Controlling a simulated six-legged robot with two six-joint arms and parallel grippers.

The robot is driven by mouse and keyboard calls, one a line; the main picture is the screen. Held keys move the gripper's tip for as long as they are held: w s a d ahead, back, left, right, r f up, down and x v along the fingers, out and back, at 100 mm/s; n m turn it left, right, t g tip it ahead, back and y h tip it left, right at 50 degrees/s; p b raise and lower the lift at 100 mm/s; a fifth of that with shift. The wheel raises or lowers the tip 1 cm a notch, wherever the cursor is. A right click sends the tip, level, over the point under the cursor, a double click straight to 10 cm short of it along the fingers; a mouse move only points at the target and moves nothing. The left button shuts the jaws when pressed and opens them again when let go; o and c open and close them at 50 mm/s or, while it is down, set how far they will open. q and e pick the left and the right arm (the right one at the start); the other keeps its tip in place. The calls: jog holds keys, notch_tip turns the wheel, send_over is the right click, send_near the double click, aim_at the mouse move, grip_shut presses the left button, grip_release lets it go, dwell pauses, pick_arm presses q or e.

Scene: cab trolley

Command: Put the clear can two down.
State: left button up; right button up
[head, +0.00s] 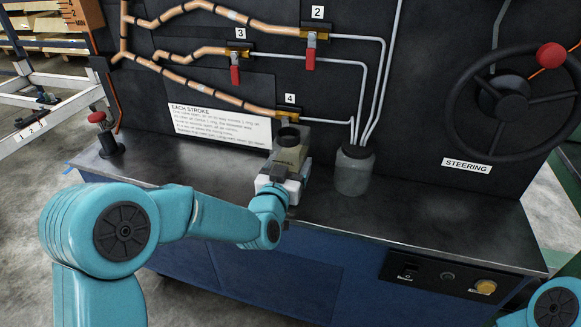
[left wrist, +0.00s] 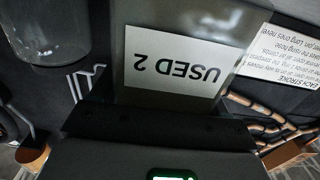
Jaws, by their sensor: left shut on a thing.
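The clear can (head: 294,156) has a dark round opening on top and stands about upright near the back of the bench. Its white label reads "USED 2", upside down in the left wrist view (left wrist: 178,68). My left gripper (head: 281,173) is shut on the can from the front and hides its lower part. I cannot tell whether its base touches the bench top. Of my right arm only a link shows at the bottom right of the head view; its gripper is out of view.
A lidded jar (head: 354,172) with thin pipes above stands just right of the can, also in the left wrist view (left wrist: 45,30). Red-handled valves and copper pipes line the panel behind. The bench top (head: 430,222) is clear at right; a red knob (head: 98,117) stands at left.

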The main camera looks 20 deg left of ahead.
pick_arm(q)
jog(key=shift+w, duration=0.15)
jog(key=shift+f, duration=0.1)
jog(key=shift+f, duration=0.1)
jog(key=o, duration=1.7)
jog(key=shift+c, duration=0.2)
